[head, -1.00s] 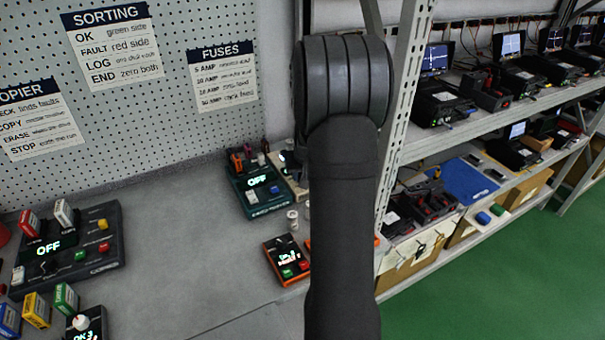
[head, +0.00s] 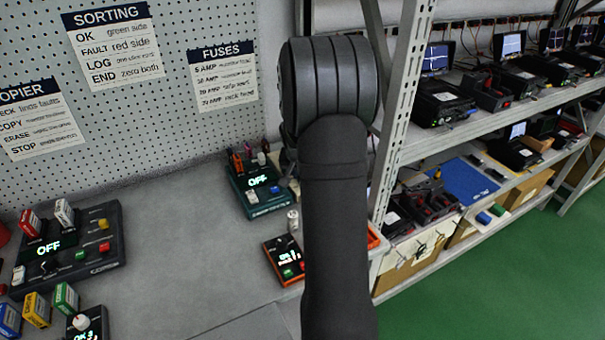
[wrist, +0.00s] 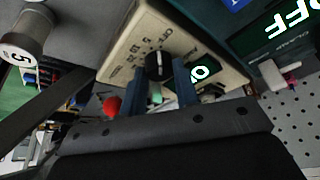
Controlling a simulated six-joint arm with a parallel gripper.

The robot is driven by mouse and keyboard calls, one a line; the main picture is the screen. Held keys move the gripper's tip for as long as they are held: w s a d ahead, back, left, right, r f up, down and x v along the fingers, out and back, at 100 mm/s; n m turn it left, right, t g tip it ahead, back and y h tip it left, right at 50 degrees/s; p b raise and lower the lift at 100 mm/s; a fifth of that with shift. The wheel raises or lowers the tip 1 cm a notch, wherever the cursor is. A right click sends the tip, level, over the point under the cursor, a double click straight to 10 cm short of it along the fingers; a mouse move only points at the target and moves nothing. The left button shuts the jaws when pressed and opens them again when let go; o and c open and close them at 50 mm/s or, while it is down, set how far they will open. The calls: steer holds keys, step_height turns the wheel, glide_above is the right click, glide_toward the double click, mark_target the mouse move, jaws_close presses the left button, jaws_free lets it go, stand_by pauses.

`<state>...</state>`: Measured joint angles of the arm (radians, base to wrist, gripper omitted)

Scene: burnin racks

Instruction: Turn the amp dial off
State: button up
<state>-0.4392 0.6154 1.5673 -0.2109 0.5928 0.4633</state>
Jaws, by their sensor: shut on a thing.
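The amp dial is a round black knob (wrist: 158,66) with a pale mark, on a beige panel (wrist: 122,40) with small lettering around it, in the wrist view. My gripper (wrist: 158,76) has its two blue fingers on either side of the knob and is shut on it. The panel's small dark display (wrist: 196,74) shows light characters, partly hidden by a finger. I cannot read the dial's setting for certain. In the head view my arm hides the gripper and the dial.
A teal box with an OFF display (head: 258,182) stands beside the dial's panel; its display also shows in the wrist view (wrist: 285,22). A white cylinder (head: 293,220) and an orange-edged box (head: 284,258) stand close by. The bench's middle is clear.

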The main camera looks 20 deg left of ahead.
steer(key=shift+m+h, duration=0.3)
steer(key=shift+m, duration=0.3)
steer(key=o, duration=1)
steer(key=v, duration=1.7)
steer(key=shift+a+r, duration=0.1)
steer(key=shift+r, duration=0.1)
steer(key=x, duration=1.7)
steer(key=shift+f, duration=0.25)
